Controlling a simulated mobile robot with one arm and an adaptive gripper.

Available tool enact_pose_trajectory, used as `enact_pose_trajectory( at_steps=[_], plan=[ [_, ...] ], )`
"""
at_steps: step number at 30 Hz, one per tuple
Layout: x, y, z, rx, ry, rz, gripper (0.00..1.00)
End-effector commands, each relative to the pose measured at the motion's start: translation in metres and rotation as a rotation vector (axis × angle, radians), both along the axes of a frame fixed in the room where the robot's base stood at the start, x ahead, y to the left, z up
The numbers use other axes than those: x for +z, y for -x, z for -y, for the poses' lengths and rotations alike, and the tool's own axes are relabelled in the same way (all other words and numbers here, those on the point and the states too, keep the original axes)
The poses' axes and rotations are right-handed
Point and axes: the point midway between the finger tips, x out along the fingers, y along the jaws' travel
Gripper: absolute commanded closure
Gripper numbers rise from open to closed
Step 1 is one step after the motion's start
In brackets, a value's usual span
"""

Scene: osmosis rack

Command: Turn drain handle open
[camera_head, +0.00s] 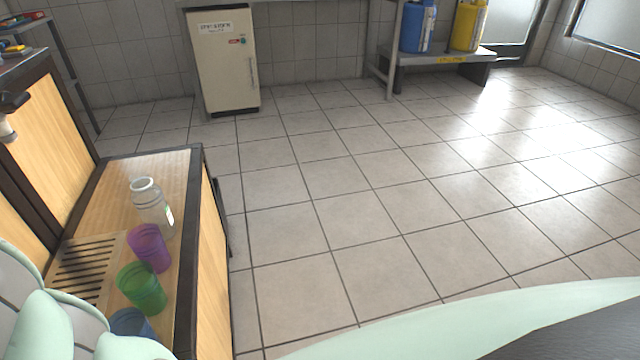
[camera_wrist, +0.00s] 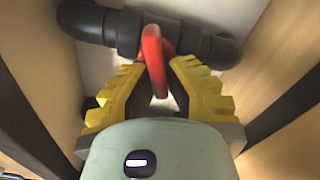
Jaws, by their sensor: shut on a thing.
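The drain handle (camera_wrist: 152,50) is a red lever on a dark pipe fitting, in the upper middle of the wrist view. It runs down from the pipe between the fingers. My gripper (camera_wrist: 157,83) has yellow ridged fingers on both sides of the handle and is shut on it. The dark drain pipe (camera_wrist: 88,22) runs across the top of the view and bends at the right. The lower end of the handle is partly hidden between the fingers. The head view shows neither the handle nor the fingers.
In the wrist view, wooden panels (camera_wrist: 258,75) stand close on both sides. In the head view, a wooden cabinet (camera_head: 212,270) bears a glass jar (camera_head: 152,208), a purple cup (camera_head: 149,248), a green cup (camera_head: 142,289) and a blue cup (camera_head: 131,323). The tiled floor (camera_head: 350,200) is clear.

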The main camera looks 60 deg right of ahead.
Motion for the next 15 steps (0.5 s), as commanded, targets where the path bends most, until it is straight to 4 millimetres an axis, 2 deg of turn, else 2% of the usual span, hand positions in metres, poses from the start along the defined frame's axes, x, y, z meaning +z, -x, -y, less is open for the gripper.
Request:
enact_pose_trajectory(
  at_steps=[15],
  plan=[
    [-0.0092,0.0053,-0.004,0.002,0.325,0.372,1.0]
  ],
)
